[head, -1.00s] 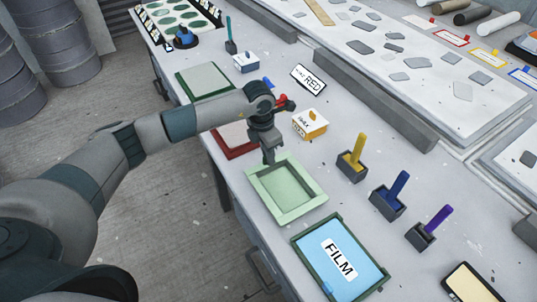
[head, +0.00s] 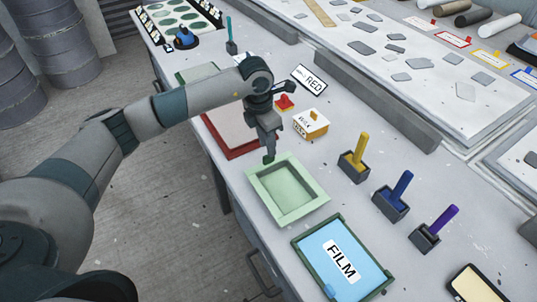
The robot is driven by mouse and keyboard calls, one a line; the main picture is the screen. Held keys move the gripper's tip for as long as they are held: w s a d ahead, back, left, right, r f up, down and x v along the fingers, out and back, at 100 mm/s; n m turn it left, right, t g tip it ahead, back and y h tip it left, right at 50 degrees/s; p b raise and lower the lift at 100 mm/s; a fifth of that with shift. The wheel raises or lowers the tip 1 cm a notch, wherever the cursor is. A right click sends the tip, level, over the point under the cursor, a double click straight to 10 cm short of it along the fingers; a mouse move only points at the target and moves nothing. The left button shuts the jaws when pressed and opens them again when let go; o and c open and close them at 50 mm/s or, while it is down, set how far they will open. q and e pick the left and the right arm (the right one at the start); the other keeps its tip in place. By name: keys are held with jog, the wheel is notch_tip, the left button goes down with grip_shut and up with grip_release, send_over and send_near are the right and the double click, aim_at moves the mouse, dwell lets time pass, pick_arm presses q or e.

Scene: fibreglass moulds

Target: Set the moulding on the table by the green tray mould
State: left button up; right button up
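A pale green square tray (head: 287,190) with a raised rim lies on the bench, between a red-framed tray and a tray labelled FILM. I cannot tell whether it is the moulding or a mould. A darker green tray (head: 193,72) lies further back, mostly hidden behind my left arm. My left gripper (head: 268,158) points down at the far left rim of the pale green tray. Its fingertips are small and dark. I cannot tell whether they touch the rim or hold anything. My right gripper is not in view.
The red-framed tray (head: 234,149) lies just behind the gripper. The FILM tray (head: 327,281) is in front. A small white-and-yellow box (head: 309,127) and several coloured-handled tools in holders (head: 353,168) stand to the right. A RED sign (head: 310,79) stands behind.

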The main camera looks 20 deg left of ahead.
pick_arm(q)
notch_tip(320, 180, up, 6)
jog(key=b, duration=0.2)
jog(key=shift+s+a+r, duration=0.2)
jog(key=shift+s+a, duration=0.05)
jog(key=shift+s, duration=0.1)
dwell(0.7)
